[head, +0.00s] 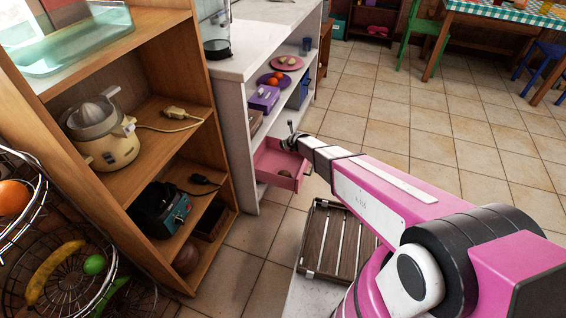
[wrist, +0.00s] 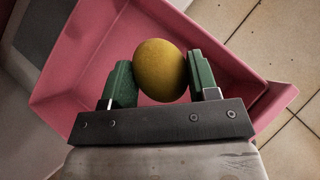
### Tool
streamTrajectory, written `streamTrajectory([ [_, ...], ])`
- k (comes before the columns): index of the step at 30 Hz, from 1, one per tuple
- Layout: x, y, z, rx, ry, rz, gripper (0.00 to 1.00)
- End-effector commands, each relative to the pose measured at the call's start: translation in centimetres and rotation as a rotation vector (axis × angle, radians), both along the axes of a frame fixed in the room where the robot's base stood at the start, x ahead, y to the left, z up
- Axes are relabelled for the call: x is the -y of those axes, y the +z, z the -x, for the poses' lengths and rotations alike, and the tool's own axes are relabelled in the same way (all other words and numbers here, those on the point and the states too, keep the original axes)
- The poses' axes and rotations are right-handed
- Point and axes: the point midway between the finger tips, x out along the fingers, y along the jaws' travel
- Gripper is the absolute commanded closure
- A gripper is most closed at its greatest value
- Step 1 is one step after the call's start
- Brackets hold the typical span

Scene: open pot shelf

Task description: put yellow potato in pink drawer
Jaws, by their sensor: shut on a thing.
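The yellow potato (wrist: 161,70) sits between the two green fingers of my gripper (wrist: 164,84) in the wrist view. The fingers touch it on both sides, and my gripper is shut on it. The pink drawer (wrist: 82,62) is pulled open beneath them, and the potato is over its inside. In the head view the pink drawer (head: 293,182) sticks out from the white shelf unit, with the end of my arm above its right part. My fingertips are too small to make out there. I cannot tell how high the potato is above the drawer floor.
The white shelf unit (head: 262,44) holds a purple box (head: 263,98) and plates with fruit above the drawer. A slatted wooden crate (head: 337,241) stands below my arm. A wooden shelf (head: 172,58) is at left. Tiled floor (head: 400,110) is open at right.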

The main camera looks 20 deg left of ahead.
Motion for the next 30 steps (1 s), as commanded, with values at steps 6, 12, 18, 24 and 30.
streamTrajectory([
  [6, 0.0, -3.7, -0.1, -0.001, -0.001, 0.0, 0.71],
  [12, 0.0, -4.8, -0.1, 0.001, 0.0, -0.001, 0.71],
  [18, 0.0, -7.5, -0.2, -0.001, -0.001, 0.0, 0.71],
  [24, 0.0, -8.1, -0.1, 0.001, -0.001, 0.0, 0.71],
  [30, 0.0, -8.3, -0.1, 0.001, 0.0, -0.001, 0.71],
])
